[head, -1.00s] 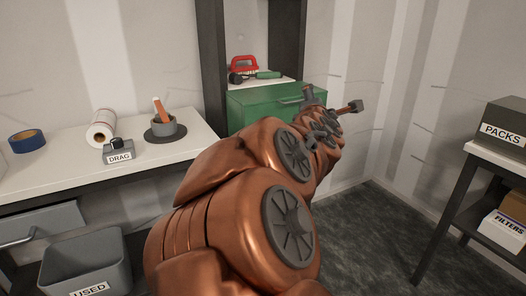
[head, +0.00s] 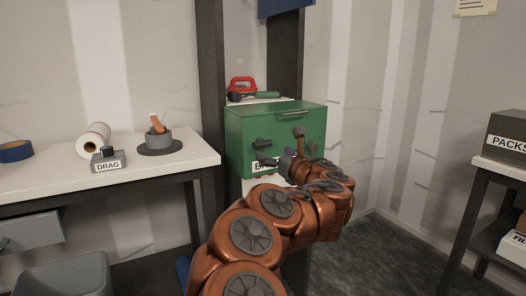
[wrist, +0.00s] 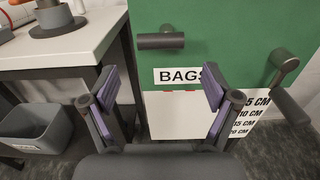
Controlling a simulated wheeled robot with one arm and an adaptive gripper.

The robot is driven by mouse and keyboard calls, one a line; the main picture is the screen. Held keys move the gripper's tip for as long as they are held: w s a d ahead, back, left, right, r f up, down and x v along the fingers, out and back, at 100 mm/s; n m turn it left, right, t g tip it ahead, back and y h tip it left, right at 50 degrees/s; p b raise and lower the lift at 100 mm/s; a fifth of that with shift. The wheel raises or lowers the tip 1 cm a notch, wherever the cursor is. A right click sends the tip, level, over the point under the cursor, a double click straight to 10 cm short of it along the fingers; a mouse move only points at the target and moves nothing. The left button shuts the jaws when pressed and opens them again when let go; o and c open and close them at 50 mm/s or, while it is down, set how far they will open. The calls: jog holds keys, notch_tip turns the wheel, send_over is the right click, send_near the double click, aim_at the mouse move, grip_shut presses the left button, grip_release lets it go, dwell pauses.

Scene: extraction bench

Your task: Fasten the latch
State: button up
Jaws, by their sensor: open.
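A green cabinet (head: 245,125) with a BAGS label (wrist: 177,76) stands ahead of my gripper; it also shows in the wrist view (wrist: 225,35). A dark bar handle (wrist: 160,41) sits on its front above the label, and it shows in the head view too (head: 262,143). A lever with a dark cylindrical grip (wrist: 291,104) is at the right in the wrist view. Which one is the latch I cannot tell for sure. My gripper (wrist: 160,92) is open and empty, its fingers either side of the label, apart from both handles. In the head view my gripper (head: 281,157) hides part of the front.
A white bench (head: 130,180) to the left holds a paper roll (head: 93,140), a DRAG block (head: 108,161) and a grey pot (head: 159,140). A grey bin (head: 65,275) stands below. A PACKS box (head: 508,140) is at the right. Floor between is clear.

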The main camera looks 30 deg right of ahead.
aim_at(260, 143)
jog(key=shift+w+d+b, duration=0.2)
jog(key=shift+w+b, duration=0.05)
jog(key=shift+w, duration=1.55)
jog(key=shift+w+d+b, duration=0.15)
jog(key=shift+w+b, duration=0.05)
jog(key=shift+w, duration=1.6)
jog(key=c, duration=1.2)
